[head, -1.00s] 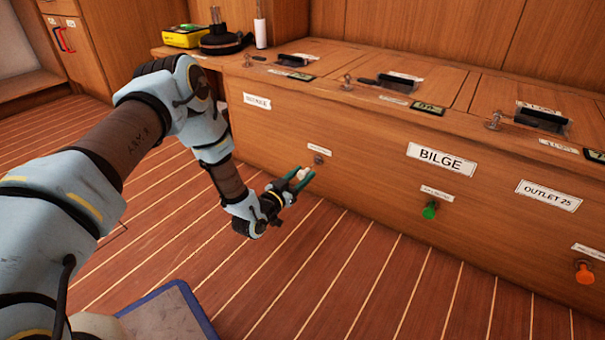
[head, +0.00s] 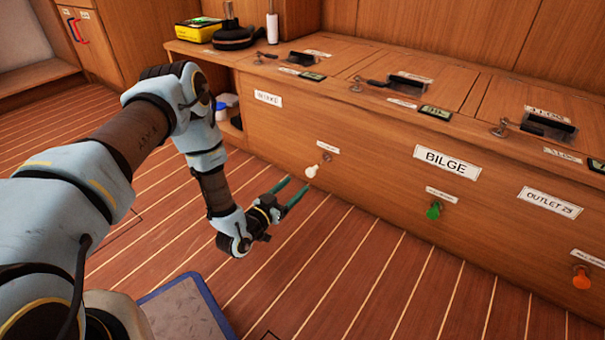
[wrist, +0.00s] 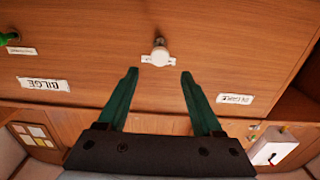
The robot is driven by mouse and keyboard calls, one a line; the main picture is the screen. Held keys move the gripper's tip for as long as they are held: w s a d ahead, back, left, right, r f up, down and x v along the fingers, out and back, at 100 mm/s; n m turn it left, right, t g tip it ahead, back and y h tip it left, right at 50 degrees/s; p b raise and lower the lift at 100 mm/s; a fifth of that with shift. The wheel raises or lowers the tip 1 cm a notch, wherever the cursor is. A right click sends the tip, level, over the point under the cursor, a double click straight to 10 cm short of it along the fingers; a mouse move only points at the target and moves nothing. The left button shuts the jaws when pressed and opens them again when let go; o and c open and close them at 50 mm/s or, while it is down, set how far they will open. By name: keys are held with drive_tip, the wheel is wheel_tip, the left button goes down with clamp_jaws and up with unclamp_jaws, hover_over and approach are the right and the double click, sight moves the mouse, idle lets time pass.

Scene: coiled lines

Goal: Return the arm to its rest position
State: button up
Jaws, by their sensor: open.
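My gripper (head: 291,194) has two green fingers. They are spread apart and empty, in front of the wooden cabinet front and above the plank floor. A white knob (head: 312,171) is on the cabinet front just beyond the fingertips, apart from them. In the wrist view, my gripper (wrist: 160,80) points at the cabinet front, and the white knob (wrist: 160,55) shows beyond and between the open fingers. My arm reaches in from the left of the head view, bent downward at the elbow.
The cabinet (head: 370,195) runs along the right, with a green knob (head: 434,210) under the BILGE label and an orange knob (head: 581,278) further right. Hatches and a yellow box (head: 199,30) are on its top. A blue-edged grey panel (head: 185,310) is low in front. Floor at left is clear.

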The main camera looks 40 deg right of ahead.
drive_tip(key=shift+v, duration=1)
drive_tip(key=w+a+r+n+t+y+p, duration=0.1)
drive_tip(key=w+a+r+y+p, duration=0.3)
drive_tip(key=w+r, duration=0.35)
drive_tip(key=w+a+r+n+t+y+p, duration=0.15)
drive_tip(key=w+a+r+y, duration=0.25)
drive_tip(key=w+a+r, duration=0.4)
drive_tip(key=w+a+r+n+y+p, duration=0.3)
drive_tip(key=a+r+n+y, duration=0.15)
drive_tip(key=a+r, duration=0.5)
drive_tip(key=s+a+r+n+g+y+p, duration=0.2)
drive_tip(key=s+a+r+n+g, duration=0.1)
drive_tip(key=s+a+r, duration=0.65)
drive_tip(key=s+a+r+n+g+y+p, duration=0.25)
drive_tip(key=s+a+r+n, duration=0.35)
drive_tip(key=a, duration=0.7)
wheel_tip(320, 180, up, 37)
drive_tip(key=s+m+p, duration=0.1)
drive_tip(key=m+p, duration=0.1)
drive_tip(key=p, duration=3.6)
drive_tip(key=shift+s+d, duration=0.15)
drive_tip(key=shift+s, duration=0.05)
